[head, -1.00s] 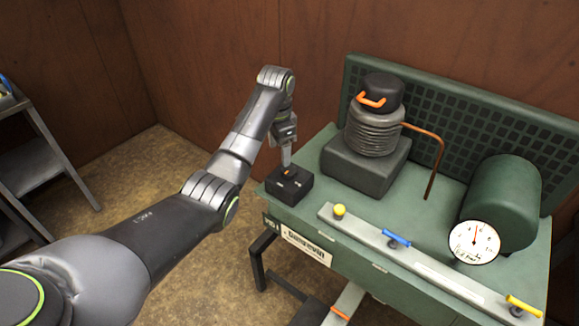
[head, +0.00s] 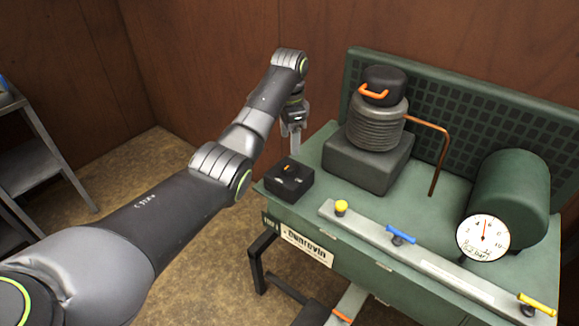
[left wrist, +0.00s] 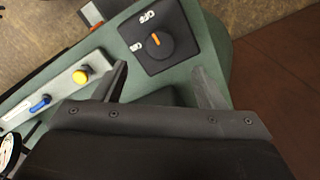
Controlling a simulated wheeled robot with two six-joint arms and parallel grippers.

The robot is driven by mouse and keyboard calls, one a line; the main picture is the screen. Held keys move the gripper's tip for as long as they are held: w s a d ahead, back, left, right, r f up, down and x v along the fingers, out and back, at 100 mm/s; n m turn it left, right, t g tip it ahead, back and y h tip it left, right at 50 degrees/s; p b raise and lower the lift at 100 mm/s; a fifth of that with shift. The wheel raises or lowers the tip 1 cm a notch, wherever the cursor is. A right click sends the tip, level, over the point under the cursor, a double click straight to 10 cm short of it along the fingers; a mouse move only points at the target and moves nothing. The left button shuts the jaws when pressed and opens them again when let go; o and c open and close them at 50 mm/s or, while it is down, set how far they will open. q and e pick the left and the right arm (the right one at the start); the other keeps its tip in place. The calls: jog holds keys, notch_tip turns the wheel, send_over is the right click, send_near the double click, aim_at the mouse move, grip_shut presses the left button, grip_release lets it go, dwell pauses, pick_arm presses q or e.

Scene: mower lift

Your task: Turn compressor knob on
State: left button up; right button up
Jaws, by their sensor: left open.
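The compressor knob (left wrist: 157,44) is a round black dial with an orange pointer mark, on a black switch box (left wrist: 182,33) lettered OFF and ON. In the left wrist view the mark points to the upper left, on the side of the lettering; its exact setting is hard to tell. In the head view the box (head: 289,182) sits on the near left corner of the green compressor bench. My left gripper (head: 293,136) is open and empty, raised above and behind the box, apart from the knob. Its two fingers (left wrist: 160,70) show in the left wrist view. My right gripper is out of view.
The green bench (head: 325,208) carries a ribbed compressor (head: 375,125), a copper pipe (head: 443,160), a tank (head: 510,195) and a pressure gauge (head: 483,238). Grey shelving (head: 40,160) stands at left.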

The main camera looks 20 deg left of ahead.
aim_at(289, 165)
pick_arm(q)
notch_tip(289, 165, down, 9)
dwell(0.3)
jog(key=c, duration=1)
jog(key=shift+r+n+p, duration=0.15)
jog(key=shift+n+p, duration=0.25)
jog(key=shift+p, duration=0.3)
jog(key=shift+n+p, duration=0.85)
jog(key=shift+n, duration=0.15)
jog(key=n+p, duration=0.2)
jog(key=n, duration=0.2)
jog(key=shift+n, duration=0.3)
jog(key=n+p, duration=0.1)
jog(key=n, duration=0.4)
jog(key=n+p, duration=0.1)
jog(key=n, duration=0.4)
jog(key=shift+n, duration=0.4)
